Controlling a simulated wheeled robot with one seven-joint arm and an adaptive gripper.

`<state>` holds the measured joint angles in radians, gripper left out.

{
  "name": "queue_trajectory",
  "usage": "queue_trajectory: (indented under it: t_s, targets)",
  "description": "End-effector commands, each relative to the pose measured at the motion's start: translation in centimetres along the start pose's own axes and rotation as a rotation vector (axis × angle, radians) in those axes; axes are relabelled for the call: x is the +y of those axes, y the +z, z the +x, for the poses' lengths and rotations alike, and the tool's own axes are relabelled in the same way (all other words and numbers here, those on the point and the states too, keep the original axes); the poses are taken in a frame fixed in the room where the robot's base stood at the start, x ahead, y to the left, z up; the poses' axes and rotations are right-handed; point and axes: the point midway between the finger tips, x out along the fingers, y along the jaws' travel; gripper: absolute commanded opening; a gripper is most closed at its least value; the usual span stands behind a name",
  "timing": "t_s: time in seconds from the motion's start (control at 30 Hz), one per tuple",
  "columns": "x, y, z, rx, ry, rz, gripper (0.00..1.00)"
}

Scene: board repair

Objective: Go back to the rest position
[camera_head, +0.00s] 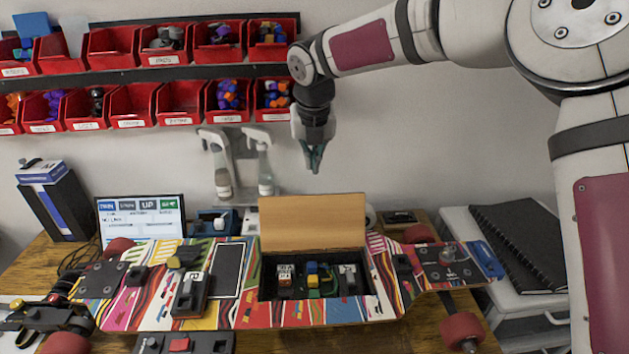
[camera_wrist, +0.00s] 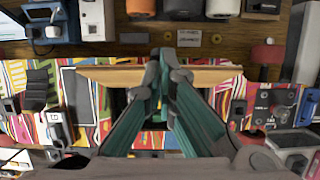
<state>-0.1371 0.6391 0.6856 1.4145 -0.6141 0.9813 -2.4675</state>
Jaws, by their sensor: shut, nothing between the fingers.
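My gripper (camera_head: 314,160) hangs fingers-down in the air above the open wooden lid (camera_head: 312,222) of the board. Its fingertips are together with nothing between them, as the wrist view (camera_wrist: 163,88) also shows. The colourful striped board (camera_head: 400,290) lies on the table, with a dark open compartment (camera_head: 265,288) in its middle. Inside the compartment are small modules and a yellow-and-blue piece (camera_head: 312,274). In the wrist view my fingers hide much of the compartment.
Red bins (camera_head: 181,103) line the wall in two rows left of my gripper. Spray bottles (camera_head: 262,165) hang below them. A small screen (camera_head: 141,219) and a dark box (camera_head: 57,203) stand at the left. A black notebook (camera_head: 520,245) lies at the right. Air around my gripper is clear.

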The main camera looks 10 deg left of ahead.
Motion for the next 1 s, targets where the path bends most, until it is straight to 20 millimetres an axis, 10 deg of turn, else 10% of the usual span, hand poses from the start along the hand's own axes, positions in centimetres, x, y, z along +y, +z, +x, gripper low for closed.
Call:
queue_trajectory:
  t_s: [0.47, 1.0]
  targets:
    - [-2.4, 0.4, -4.2, -0.017, -0.051, 0.201, 0.00]
    - [-16.8, -15.6, -16.9, -0.201, -0.178, 1.619, 0.00]
